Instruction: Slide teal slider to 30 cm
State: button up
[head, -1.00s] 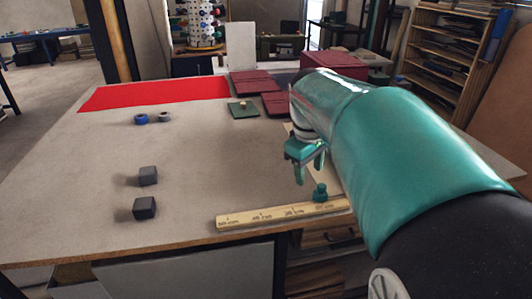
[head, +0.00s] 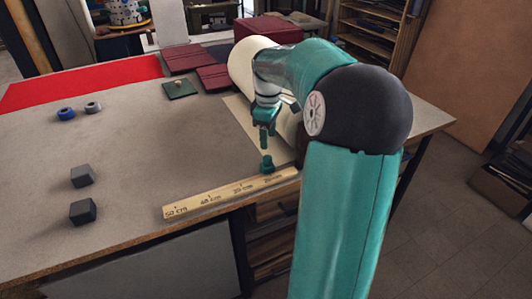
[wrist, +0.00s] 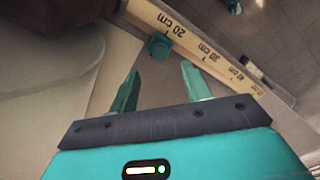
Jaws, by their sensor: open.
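The teal slider (head: 267,164) is a small knob at the wooden ruler (head: 222,197), by its 20 cm mark. In the wrist view the slider (wrist: 159,46) shows at the ruler's edge beside the printed 20 cm, with the 30 cm label (wrist: 213,58) farther right. My gripper (head: 266,142) points down just above the slider in the head view. In the wrist view my gripper (wrist: 160,68) has its two teal fingers apart and empty. The slider lies just beyond the fingertips, roughly between their lines, and nothing shows it touched.
The ruler lies along the table's (head: 130,160) front edge. Two dark cubes (head: 82,176) and two rings (head: 67,113) are at the left. Dark red covers (head: 187,60), a green square with a knob (head: 180,90) and a cream roll (head: 248,62) are farther back.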

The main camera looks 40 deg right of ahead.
aim_at(267, 158)
notch_tip(267, 158, down, 6)
jog(key=shift+f, duration=0.75)
jog(key=shift+w, duration=0.1)
jog(key=shift+a, duration=0.1)
grip_shut()
